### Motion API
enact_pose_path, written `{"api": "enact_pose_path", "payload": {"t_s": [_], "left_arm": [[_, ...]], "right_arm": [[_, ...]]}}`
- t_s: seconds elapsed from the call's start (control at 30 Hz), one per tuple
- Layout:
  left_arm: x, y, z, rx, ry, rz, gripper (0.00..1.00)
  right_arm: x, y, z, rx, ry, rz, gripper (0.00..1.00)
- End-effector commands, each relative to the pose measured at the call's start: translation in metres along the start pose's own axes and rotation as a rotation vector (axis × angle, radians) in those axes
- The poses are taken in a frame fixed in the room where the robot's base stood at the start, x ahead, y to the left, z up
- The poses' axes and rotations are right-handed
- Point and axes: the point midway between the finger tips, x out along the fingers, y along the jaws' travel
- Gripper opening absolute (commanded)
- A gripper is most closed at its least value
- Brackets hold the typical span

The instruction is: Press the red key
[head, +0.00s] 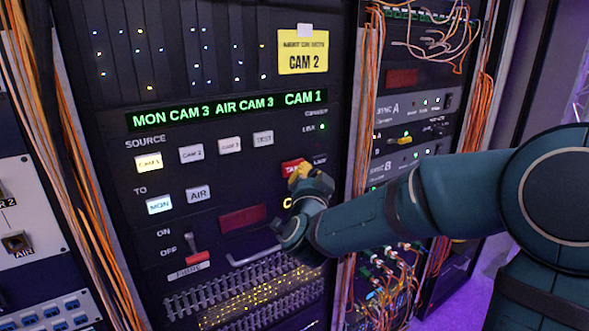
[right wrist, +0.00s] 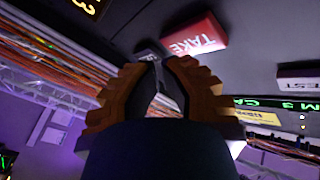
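The red key (head: 291,167), lettered TAKE, is on the dark rack panel. In the head view its right part is behind my right gripper (head: 303,173). In the right wrist view the red key (right wrist: 193,36) lies just beyond the fingertips and to their right, with a visible gap in the picture. My right gripper (right wrist: 157,60) shows ridged orange-brown fingers with dark pads. Its tips are together and nothing is held. I cannot tell the exact distance from the tips to the panel. My left gripper is not in view.
White keys stand nearby: lit CAM 1 (head: 149,163), lit MON (head: 159,205), and AIR (head: 198,194). Orange cables (head: 366,90) run down the rack's right edge.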

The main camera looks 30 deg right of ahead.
Motion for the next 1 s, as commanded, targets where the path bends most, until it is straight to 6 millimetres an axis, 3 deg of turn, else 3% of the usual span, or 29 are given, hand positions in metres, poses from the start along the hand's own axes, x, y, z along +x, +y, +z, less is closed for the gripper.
{"api": "enact_pose_path", "payload": {"t_s": [1.0], "left_arm": [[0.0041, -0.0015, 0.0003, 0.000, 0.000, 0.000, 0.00]], "right_arm": [[0.0069, -0.0036, 0.0040, 0.001, 0.000, 0.000, 0.00]]}}
